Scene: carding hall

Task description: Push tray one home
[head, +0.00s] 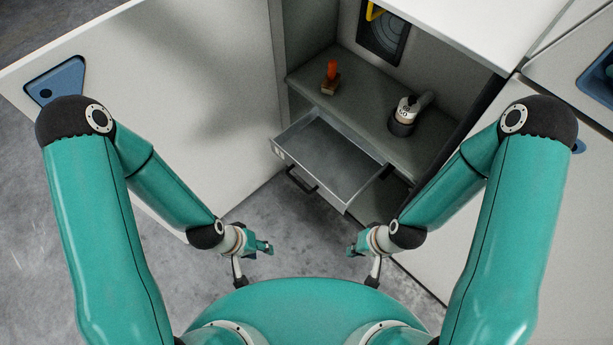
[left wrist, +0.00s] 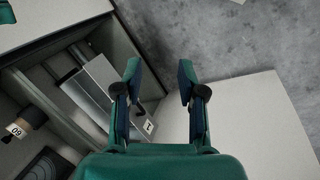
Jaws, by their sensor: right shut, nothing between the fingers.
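Tray one (head: 335,162) is a grey metal drawer, pulled out of the cabinet below its shelf and empty inside. A black bar handle (head: 301,183) is on its front. In the left wrist view the tray (left wrist: 98,88) shows a label reading 1 beside my left fingers. My left gripper (head: 266,247) is in front of the tray, low and to the left, apart from it. Its fingers are spread and empty in the left wrist view (left wrist: 160,80). My right gripper (head: 353,248) is shut and empty, in front of the tray and to the right.
The white cabinet door (head: 170,100) stands open on the left. On the shelf (head: 365,115) above the tray are an orange-handled tool (head: 331,78) and a black-and-white object (head: 404,115) with a numbered label. Grey floor is clear between my grippers.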

